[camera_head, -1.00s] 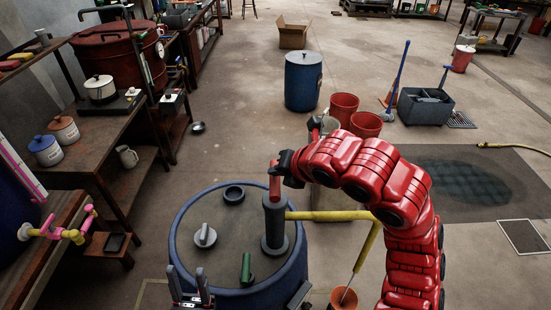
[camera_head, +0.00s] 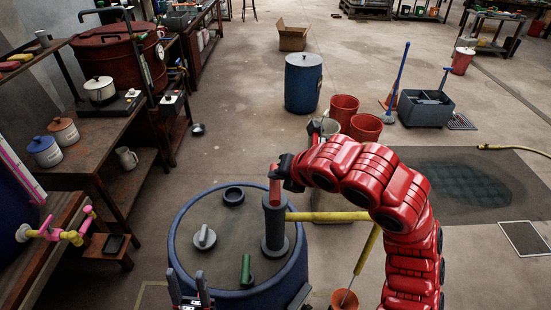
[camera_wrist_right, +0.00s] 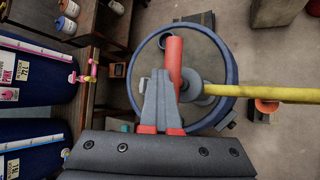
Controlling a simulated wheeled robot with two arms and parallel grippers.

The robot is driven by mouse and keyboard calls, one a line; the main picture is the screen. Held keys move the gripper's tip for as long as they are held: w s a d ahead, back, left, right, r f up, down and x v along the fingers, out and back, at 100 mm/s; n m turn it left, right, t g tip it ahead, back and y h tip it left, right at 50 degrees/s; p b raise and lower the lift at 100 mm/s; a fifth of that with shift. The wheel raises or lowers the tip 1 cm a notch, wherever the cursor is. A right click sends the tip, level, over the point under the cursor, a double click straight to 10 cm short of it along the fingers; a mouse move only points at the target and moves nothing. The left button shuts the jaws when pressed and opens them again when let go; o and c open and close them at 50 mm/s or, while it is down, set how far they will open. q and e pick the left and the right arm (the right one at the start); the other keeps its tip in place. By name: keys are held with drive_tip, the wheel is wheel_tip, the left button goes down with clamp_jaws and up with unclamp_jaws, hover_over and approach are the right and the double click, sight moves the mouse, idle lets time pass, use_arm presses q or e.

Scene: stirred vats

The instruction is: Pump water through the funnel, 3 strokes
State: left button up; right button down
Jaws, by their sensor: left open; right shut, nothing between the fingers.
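The pump (camera_head: 274,225) stands on the lid of a blue vat (camera_head: 180,262), with a red handle (camera_head: 274,185) at its top. A yellow spout (camera_head: 330,216) runs right from it. Contact is unclear. My left gripper (camera_head: 189,284) is open and empty at the vat's near left edge.
A grey knob (camera_head: 204,238), a green handle (camera_head: 247,268) and a dark ring (camera_head: 233,195) are on the vat lid. Benches with pots line the left. A blue barrel (camera_head: 303,82) and red buckets (camera_head: 343,108) stand behind. The floor beyond the vat is mostly open.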

drive_tip(key=shift+f+b, duration=0.35)
drive_tip(key=shift+f, duration=0.25)
drive_tip(key=shift+r, duration=0.1)
drive_tip(key=shift+r+p, duration=0.3)
drive_tip(key=shift+r, duration=0.95)
drive_tip(key=shift+r+p, duration=0.85)
drive_tip(key=shift+r, duration=0.3)
drive_tip(key=shift+w+r+p, duration=0.1)
drive_tip(key=shift+r+p, duration=1)
drive_tip(key=shift+r, duration=0.15)
wheel_tip(320, 180, up, 6)
drive_tip(key=p, duration=0.6)
hover_over(277, 184)
drive_tip(key=shift+w, duration=0.1)
